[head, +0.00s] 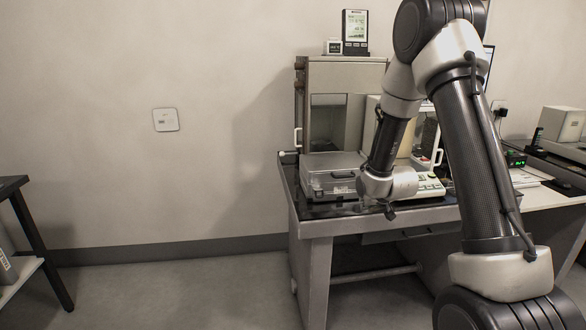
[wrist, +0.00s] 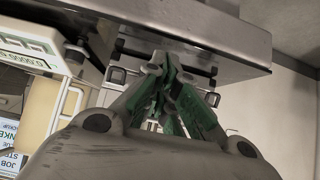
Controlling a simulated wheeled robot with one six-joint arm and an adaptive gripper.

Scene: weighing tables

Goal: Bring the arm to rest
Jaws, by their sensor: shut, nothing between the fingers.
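My arm reaches over the weighing table (head: 315,222) in the head view, bent at the elbow with its forearm hanging down. My gripper (head: 389,212) is at the low end, just by the table's front edge and in front of the metal box. In the wrist view my gripper (wrist: 172,68) is shut, its green-padded fingers together with nothing between them. It shows close to a grey metal surface, but I cannot tell whether it touches.
The balance display (wrist: 28,50) shows in the wrist view. A side table (head: 40,235) stands at far left. The floor between is clear.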

